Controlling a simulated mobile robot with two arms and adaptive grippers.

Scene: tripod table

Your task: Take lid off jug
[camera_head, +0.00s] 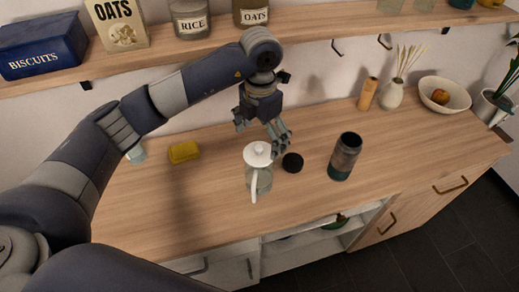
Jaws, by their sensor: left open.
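A clear jug (260,184) with a white handle stands upright on the wooden counter in the middle of the head view. Its white lid (257,152) with a small knob sits on top. My left gripper (258,136) is open and empty, just behind and above the lid, fingers pointing down. Its fingers look apart from the lid, though the exact gap is hard to judge. My right gripper is not in view.
A black round cap (292,162) lies right of the jug, near a dark cylindrical container (344,157). A yellow sponge (184,152) lies to the left. A shelf (150,50) with tins runs above.

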